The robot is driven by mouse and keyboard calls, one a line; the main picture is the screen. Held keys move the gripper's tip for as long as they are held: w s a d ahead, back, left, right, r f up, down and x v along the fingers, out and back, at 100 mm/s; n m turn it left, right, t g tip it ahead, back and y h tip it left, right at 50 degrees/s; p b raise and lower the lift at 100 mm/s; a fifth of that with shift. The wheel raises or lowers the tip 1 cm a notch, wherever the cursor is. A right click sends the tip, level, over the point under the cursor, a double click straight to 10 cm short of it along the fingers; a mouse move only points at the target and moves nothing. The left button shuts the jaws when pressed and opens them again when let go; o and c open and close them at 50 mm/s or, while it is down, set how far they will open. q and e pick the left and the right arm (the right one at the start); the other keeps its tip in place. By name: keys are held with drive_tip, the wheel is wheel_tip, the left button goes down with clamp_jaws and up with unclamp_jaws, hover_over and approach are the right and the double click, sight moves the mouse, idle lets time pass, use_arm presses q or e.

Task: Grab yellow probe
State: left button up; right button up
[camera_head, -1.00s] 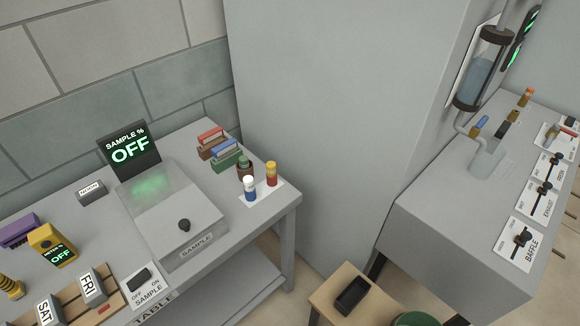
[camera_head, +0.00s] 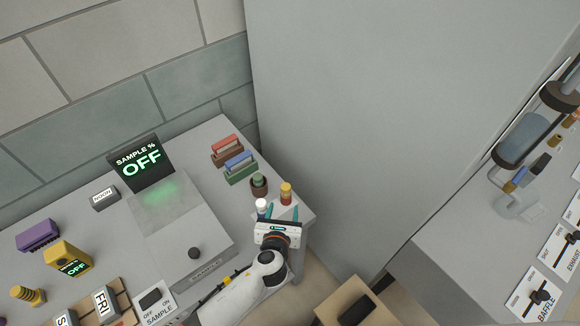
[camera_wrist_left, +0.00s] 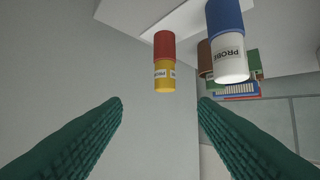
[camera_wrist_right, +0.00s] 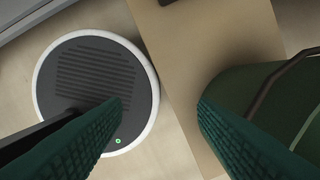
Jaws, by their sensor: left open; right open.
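The yellow probe (camera_head: 286,191), yellow above and red below, stands upright on a white card at the table's right corner. In the left wrist view the yellow probe (camera_wrist_left: 164,62) lies ahead, between the lines of the fingers and beyond their tips. The white-topped blue probe (camera_head: 261,206) stands to its left; it also shows in the left wrist view (camera_wrist_left: 228,40), partly in front of the right finger's line. My left gripper (camera_head: 282,212) is open and empty, close in front of the probes. My right gripper (camera_wrist_right: 160,102) is open and empty, away from the table.
Colored blocks (camera_head: 240,165) are further back, and the sample box (camera_head: 182,233) is to the left. A tall grey cabinet (camera_head: 390,130) rises beyond the table's right edge.

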sight(285, 191)
drive_tip(key=s+f+b, duration=0.5)
drive_tip(key=s, duration=0.3)
use_arm(q)
drive_tip(key=b+x, duration=0.1)
drive_tip(key=x, duration=0.2)
drive_tip(key=b+x, duration=0.1)
drive_tip(key=x, duration=0.1)
drive_tip(key=b+x, duration=0.1)
drive_tip(key=x, duration=0.2)
drive_tip(key=shift+w+a+f, duration=0.25)
drive_tip(key=shift+a+f, duration=0.1)
drive_tip(key=shift+f, duration=0.05)
drive_tip(key=shift+w+b, duration=0.25)
drive_tip(key=shift+b, duration=0.15)
drive_tip(key=shift+w+d, duration=0.15)
drive_tip(key=shift+w, duration=0.05)
drive_tip(key=shift+r, duration=0.1)
drive_tip(key=c, duration=0.8)
drive_tip(key=shift+c, duration=1.3)
drive_tip(key=shift+r, duration=0.1)
use_arm(e)
drive_tip(key=w+f, duration=0.3)
drive_tip(key=w, duration=0.1)
drive_tip(key=shift+w+f, duration=0.3)
drive_tip(key=shift+f, duration=0.05)
